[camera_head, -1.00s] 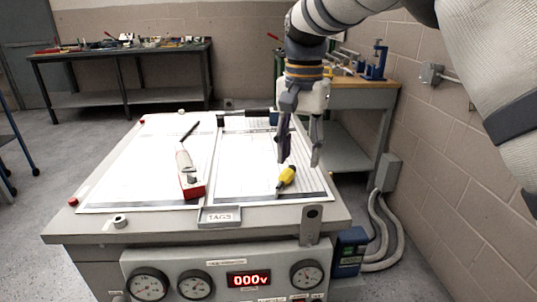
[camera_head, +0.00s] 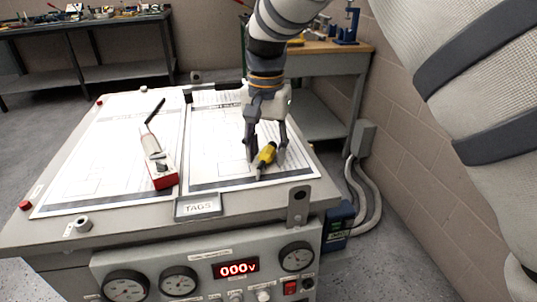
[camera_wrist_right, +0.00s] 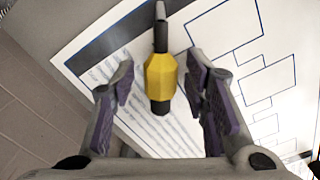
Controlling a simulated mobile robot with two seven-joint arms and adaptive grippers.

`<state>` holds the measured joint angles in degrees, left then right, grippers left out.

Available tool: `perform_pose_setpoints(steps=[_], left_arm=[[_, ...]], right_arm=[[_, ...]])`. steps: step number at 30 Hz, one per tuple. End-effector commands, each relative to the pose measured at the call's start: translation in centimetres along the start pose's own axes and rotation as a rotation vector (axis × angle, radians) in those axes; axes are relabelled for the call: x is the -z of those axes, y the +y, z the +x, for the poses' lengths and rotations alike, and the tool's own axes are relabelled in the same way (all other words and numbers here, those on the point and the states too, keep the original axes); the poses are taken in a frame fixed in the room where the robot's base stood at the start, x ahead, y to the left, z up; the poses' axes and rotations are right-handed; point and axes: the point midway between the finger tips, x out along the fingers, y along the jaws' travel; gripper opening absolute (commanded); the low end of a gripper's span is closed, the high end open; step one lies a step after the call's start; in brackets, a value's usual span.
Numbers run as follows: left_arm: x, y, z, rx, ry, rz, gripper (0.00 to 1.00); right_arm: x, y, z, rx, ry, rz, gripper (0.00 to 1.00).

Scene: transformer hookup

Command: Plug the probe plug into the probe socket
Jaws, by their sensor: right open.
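The yellow probe plug (camera_head: 266,155), with a dark tail and a thin metal tip, lies on the right-hand paper sheet on the bench top. My right gripper (camera_head: 267,153) is low over it, with one finger on each side. In the right wrist view the plug (camera_wrist_right: 161,76) sits between the open fingers of the gripper (camera_wrist_right: 160,82), with a gap on both sides. I cannot clearly make out the probe socket; the front panel (camera_head: 215,276) carries gauges and small fittings. My left gripper is not in view.
A red and white handheld device (camera_head: 160,168) with a black probe lies on the left. A TAGS plate (camera_head: 198,207) is at the front edge, and an upright grey bracket (camera_head: 298,205) stands at front right. A brick wall is close on the right.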

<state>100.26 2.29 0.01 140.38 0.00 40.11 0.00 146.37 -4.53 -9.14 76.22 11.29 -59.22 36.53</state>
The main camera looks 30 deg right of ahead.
Motion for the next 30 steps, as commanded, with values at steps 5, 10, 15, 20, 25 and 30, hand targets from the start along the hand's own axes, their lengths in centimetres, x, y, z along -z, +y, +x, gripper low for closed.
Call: perform_pose_setpoints(steps=[5, 10, 15, 20, 25, 30], left_arm=[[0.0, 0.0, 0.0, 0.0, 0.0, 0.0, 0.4], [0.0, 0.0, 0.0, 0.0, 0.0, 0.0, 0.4], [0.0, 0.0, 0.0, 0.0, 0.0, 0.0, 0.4], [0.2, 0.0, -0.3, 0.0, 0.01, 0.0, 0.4], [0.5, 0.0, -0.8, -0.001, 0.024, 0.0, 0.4], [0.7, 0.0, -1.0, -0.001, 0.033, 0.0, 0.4]], right_arm=[[0.0, 0.0, 0.1, 0.0, 0.0, 0.0, 0.42], [0.0, 0.0, 0.1, 0.0, 0.0, 0.0, 0.19], [0.0, 0.0, 0.1, 0.0, 0.0, 0.0, 0.01], [0.1, 0.0, -1.0, 0.003, 0.003, 0.0, 0.01], [0.0, 0.0, -2.9, 0.004, 0.004, -0.001, 0.01], [0.1, 0.0, -4.6, 0.003, 0.003, 0.0, 0.01]])
